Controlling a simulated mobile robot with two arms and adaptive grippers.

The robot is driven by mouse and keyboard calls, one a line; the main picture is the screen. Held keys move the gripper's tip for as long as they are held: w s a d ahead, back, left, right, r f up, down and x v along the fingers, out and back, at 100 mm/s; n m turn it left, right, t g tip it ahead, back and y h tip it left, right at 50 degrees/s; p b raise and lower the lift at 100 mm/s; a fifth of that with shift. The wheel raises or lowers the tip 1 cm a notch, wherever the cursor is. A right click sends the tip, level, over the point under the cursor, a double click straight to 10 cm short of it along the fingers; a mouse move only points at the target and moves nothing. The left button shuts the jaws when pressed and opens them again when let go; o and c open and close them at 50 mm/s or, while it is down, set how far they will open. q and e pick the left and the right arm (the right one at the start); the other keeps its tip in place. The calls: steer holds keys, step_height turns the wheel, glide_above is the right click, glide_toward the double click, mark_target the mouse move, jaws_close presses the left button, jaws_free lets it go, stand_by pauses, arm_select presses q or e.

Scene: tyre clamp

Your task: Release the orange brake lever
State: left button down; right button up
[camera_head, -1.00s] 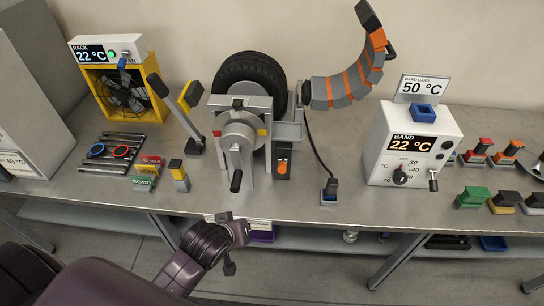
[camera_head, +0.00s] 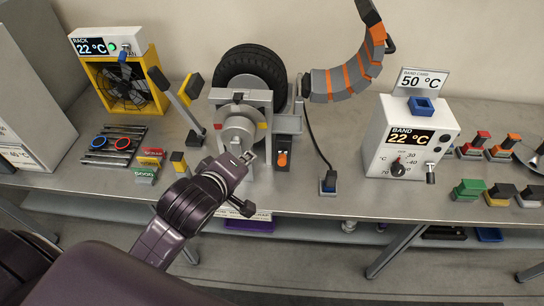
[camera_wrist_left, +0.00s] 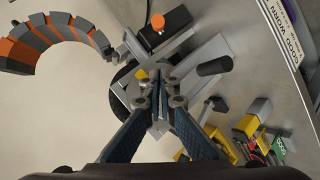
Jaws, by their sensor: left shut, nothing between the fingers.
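The orange brake lever (camera_head: 283,158) is a small orange knob on a dark block at the lower right of the tyre stand (camera_head: 255,95). It also shows at the top of the left wrist view (camera_wrist_left: 158,21). My left gripper (camera_head: 244,158) is in front of the stand, left of the lever and apart from it. In the left wrist view its blue fingers (camera_wrist_left: 160,82) are together with nothing between them, pointing at the stand's hub. My right gripper is in neither view.
A tyre (camera_head: 253,65) sits behind the hub. An orange-and-grey segmented band (camera_head: 350,80) arches at the right, above a cable. The band heater box (camera_head: 410,140) stands right of the stand. Good and scrap blocks (camera_head: 148,165) and a fan rack (camera_head: 122,85) are at the left.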

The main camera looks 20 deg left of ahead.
mark_target(282, 159)
arm_select(q)
steer(key=w+d+f+p, duration=0.2)
steer(key=w+d+f, duration=0.1)
steer(key=w+f, duration=0.4)
steer(key=shift+w+p, duration=0.35)
steer(key=shift+w, duration=0.3)
steer(key=shift+f, duration=0.1)
